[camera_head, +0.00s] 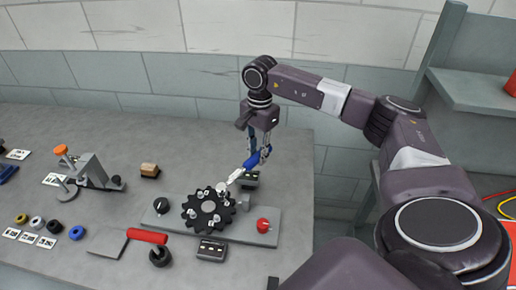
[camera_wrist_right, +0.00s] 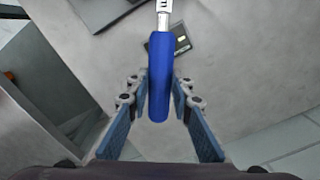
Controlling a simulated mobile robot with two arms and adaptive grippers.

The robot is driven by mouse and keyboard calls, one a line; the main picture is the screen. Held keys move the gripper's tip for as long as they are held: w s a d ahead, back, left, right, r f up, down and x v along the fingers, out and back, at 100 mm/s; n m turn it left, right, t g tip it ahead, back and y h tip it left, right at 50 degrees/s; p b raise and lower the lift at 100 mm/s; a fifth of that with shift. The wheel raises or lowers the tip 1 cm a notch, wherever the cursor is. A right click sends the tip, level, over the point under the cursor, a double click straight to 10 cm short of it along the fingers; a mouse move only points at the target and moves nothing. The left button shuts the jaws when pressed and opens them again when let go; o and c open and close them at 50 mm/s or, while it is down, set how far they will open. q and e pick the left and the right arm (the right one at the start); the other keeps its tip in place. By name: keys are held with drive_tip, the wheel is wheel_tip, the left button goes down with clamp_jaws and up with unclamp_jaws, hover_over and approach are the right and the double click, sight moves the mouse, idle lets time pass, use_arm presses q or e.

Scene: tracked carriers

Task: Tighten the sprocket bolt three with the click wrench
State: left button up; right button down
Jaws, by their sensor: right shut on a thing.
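The black sprocket (camera_head: 207,211) lies on a grey base plate (camera_head: 185,234) on the bench, with several bolts and small white labels on it. I cannot read which is bolt three. My right gripper (camera_head: 260,152) is shut on the blue handle of the click wrench (camera_head: 250,161), right of and above the sprocket. In the right wrist view the blue handle (camera_wrist_right: 160,75) runs between the fingers (camera_wrist_right: 160,108). The wrench's pale shaft (camera_head: 236,175) slants down left to the sprocket's upper right edge. I cannot tell whether its head sits on a bolt. My left gripper is out of view.
The plate carries a black knob (camera_head: 161,205) and a red knob (camera_head: 263,225). A red-handled tool (camera_head: 148,237) and a small dark box (camera_head: 211,250) are in front. A grey fixture with an orange knob (camera_head: 61,150) and coloured rings (camera_head: 76,232) are left. A shelf (camera_head: 470,90) stands right.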

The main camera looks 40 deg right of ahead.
drive_tip(key=shift+r+p, duration=0.85)
drive_tip(key=shift+r, duration=0.7)
